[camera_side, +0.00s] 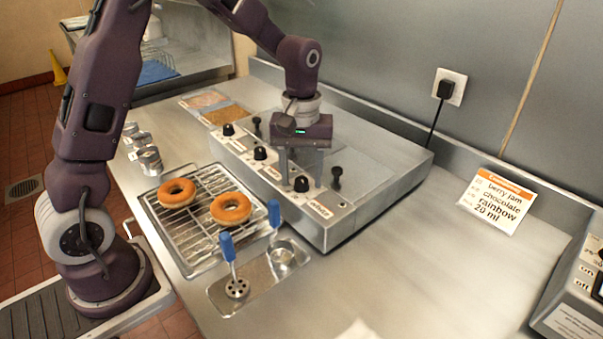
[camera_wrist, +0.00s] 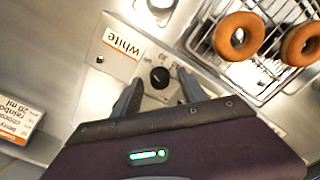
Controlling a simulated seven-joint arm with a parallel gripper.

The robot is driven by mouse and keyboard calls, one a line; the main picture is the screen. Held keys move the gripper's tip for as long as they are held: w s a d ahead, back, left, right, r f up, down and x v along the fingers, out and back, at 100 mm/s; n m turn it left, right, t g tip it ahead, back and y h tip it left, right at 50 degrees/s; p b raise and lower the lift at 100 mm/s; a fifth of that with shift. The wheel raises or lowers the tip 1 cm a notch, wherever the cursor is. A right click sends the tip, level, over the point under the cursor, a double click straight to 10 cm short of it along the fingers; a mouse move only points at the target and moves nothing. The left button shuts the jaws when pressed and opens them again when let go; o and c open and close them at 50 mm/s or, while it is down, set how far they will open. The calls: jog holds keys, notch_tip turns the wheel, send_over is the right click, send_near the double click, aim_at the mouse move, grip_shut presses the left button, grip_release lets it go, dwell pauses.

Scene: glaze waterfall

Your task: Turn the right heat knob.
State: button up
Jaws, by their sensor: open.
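The right heat knob (camera_side: 301,184) is a black round knob on the sloped front of the steel appliance (camera_side: 375,205), beside a label reading "white". In the wrist view this knob (camera_wrist: 160,77) shows between my two dark fingers, with the "white" label (camera_wrist: 122,42) next to it. My gripper (camera_side: 299,172) is open and points down over the right end of the appliance. Its fingertips (camera_wrist: 160,80) lie either side of the knob in the wrist view; I cannot tell whether they touch it.
Two more knobs, the middle one (camera_side: 260,153) and the left one (camera_side: 228,129), sit along the same panel. A black lever (camera_side: 336,178) stands just right of my gripper. Two doughnuts (camera_side: 231,208) lie on a wire rack (camera_side: 165,225) in front. Blue-handled tools (camera_side: 228,247) stand nearby.

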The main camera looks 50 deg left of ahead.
jog(key=shift+c, duration=0.4)
grip_shut()
jog(key=m, duration=0.8)
jog(key=shift+r+m, duration=0.1)
jog(key=shift+m, duration=0.2)
jog(key=m, duration=0.4)
jog(key=shift+m, duration=2.5)
